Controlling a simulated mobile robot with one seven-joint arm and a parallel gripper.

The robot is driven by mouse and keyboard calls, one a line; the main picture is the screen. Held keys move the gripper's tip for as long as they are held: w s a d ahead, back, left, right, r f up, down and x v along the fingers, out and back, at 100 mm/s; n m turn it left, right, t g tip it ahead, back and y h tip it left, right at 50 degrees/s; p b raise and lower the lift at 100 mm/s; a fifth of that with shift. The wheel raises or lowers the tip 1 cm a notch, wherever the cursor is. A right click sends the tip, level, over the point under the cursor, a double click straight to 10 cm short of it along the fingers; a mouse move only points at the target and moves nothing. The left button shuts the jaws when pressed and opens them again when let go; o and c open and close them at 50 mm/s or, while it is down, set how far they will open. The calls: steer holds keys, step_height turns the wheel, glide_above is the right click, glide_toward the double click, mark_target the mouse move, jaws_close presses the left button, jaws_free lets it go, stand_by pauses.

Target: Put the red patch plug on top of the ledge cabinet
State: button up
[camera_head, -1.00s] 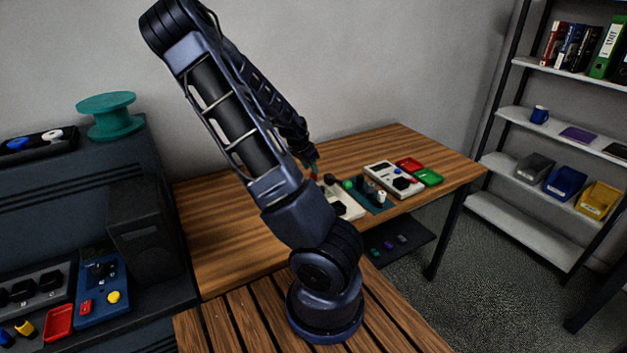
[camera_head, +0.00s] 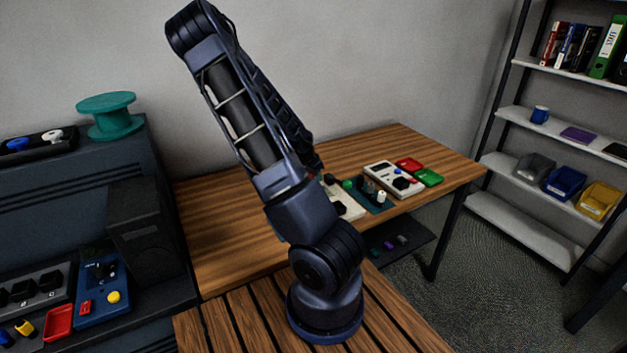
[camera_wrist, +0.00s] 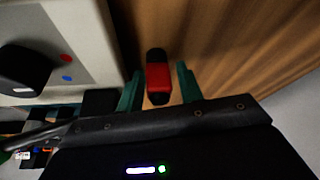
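The red patch plug (camera_wrist: 157,78), red with black ends, shows in the wrist view lying over the wooden table top. My gripper (camera_wrist: 159,70) has its two teal fingers apart, one on each side of the plug, with a visible gap on both sides. In the head view my arm hides the plug and the fingers. The dark cabinet (camera_head: 55,225), which looks like the ledge cabinet, stands at the left, with a teal spool (camera_head: 106,115) and a dark tray on its top.
A pale panel with a black block (camera_wrist: 22,72) lies close beside the fingers at left. On the wooden table (camera_head: 225,225) are several devices and red and green trays (camera_head: 428,177). A black box (camera_head: 142,235) and several parts occupy the cabinet's lower shelf.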

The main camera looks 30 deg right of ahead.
jaws_close()
step_height(320, 180, up, 20)
stand_by(0.9)
